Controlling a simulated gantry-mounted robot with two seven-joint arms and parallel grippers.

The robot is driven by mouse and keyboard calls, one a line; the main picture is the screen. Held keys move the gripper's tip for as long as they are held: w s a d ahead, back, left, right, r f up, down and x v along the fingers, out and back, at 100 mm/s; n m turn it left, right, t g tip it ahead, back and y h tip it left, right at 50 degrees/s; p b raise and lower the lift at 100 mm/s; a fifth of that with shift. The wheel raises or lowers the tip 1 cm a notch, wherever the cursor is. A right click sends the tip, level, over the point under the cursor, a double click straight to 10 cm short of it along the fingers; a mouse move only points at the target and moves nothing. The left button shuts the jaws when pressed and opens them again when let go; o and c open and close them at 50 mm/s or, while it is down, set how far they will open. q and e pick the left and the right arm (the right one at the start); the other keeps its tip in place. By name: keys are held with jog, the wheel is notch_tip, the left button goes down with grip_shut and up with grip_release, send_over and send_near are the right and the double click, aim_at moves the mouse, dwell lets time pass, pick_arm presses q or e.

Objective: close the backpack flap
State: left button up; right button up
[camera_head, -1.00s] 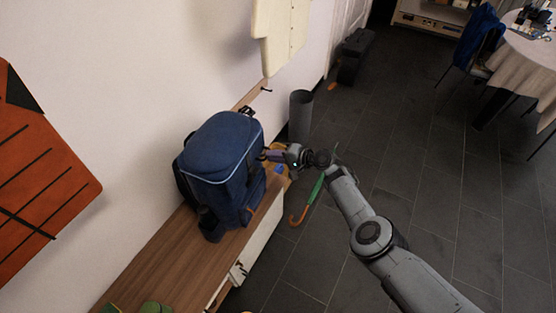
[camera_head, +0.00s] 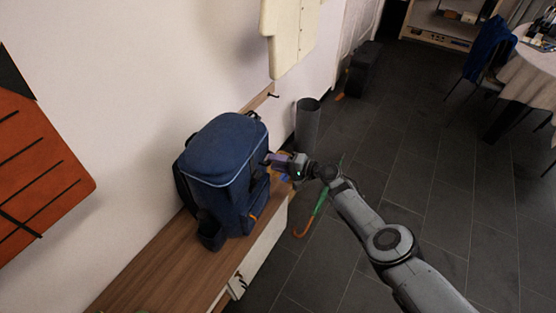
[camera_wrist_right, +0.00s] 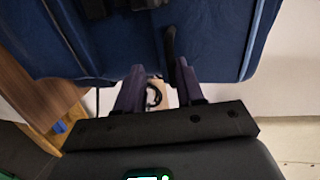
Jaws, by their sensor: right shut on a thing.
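The blue backpack (camera_head: 225,195) stands upright on the wooden bench against the wall. Its rounded top flap (camera_head: 222,143), edged with light piping, lies over the top of the bag. My right gripper (camera_head: 270,159) is at the backpack's right side, near the flap's edge. In the right wrist view, its purple fingers (camera_wrist_right: 157,85) reach up to the blue fabric, with a dark strap (camera_wrist_right: 169,45) beside the right finger. The gripper is shut on part of the backpack; exactly which part is hard to see. My left gripper is not in view.
The wooden bench (camera_head: 165,262) has bare room in front of the backpack. A grey cylindrical bin (camera_head: 307,122) stands beyond it, and an umbrella (camera_head: 318,205) with an orange handle is below my right arm.

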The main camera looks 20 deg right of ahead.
jog(key=shift+o, duration=1.1)
jog(key=shift+s+a+f, duration=0.15)
jog(key=shift+s+f, duration=0.1)
jog(key=shift+f, duration=0.55)
jog(key=shift+o, duration=0.3)
jog(key=shift+r, duration=0.1)
jog(key=r+p+v, duration=0.1)
jog(key=p+v, duration=0.6)
jog(key=v, duration=0.3)
jog(key=shift+d, duration=0.4)
